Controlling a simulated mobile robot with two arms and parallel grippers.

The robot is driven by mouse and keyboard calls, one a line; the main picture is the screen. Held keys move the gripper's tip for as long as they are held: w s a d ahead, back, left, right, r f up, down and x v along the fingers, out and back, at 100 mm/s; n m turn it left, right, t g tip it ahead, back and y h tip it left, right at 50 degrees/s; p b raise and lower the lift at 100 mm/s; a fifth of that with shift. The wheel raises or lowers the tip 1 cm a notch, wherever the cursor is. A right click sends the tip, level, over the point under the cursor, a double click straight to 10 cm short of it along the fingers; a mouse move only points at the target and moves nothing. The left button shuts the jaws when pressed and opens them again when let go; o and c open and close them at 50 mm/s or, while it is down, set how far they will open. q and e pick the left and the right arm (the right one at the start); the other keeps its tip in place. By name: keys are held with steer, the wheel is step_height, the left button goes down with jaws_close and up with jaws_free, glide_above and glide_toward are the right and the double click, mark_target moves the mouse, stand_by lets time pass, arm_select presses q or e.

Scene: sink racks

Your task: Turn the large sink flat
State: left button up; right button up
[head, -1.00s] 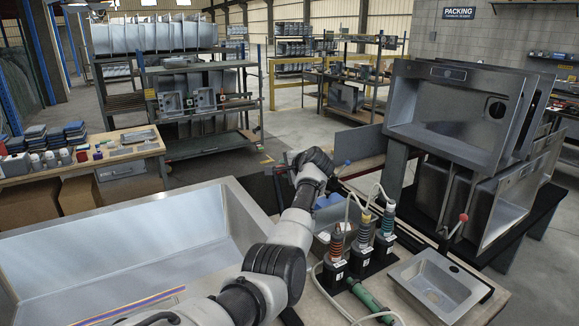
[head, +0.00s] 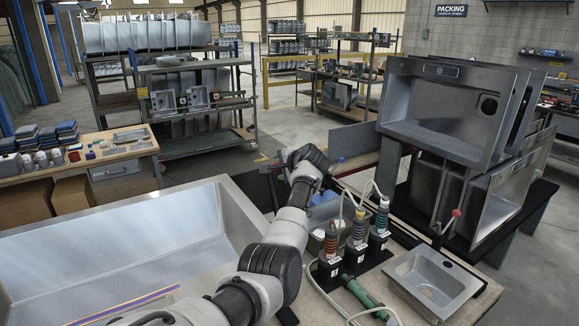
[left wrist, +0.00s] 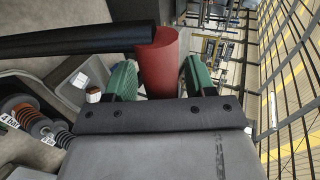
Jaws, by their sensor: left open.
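A large grey steel sink (head: 232,212) fills the lower left of the head view, its deep basin facing me. Its near side runs out of the picture, so I cannot tell how it rests. My left arm reaches up from the bottom middle, past the sink's right side, and its wrist hides the fingers there. In the left wrist view my left gripper (left wrist: 158,78) is open, its green fingers on either side of a red cylindrical handle (left wrist: 162,60). A black bar (left wrist: 70,42) meets the handle from the left. I cannot tell whether the fingers touch it. My right gripper is not in view.
Bottles with coiled hoses (head: 354,245) stand on the bench right of my arm, beside a small sink (head: 432,282). Large sinks (head: 432,108) stand on edge on a rack at right, near a red-knobbed lever (head: 456,213). Open floor lies behind.

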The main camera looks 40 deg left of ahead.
arm_select(q)
steer(key=b+v, duration=0.2)
steer(key=v, duration=0.8)
steer(key=shift+s+b, duration=0.15)
steer(key=shift+b, duration=0.25)
steer(key=shift+d, duration=0.15)
steer(key=shift+d+f, duration=0.1)
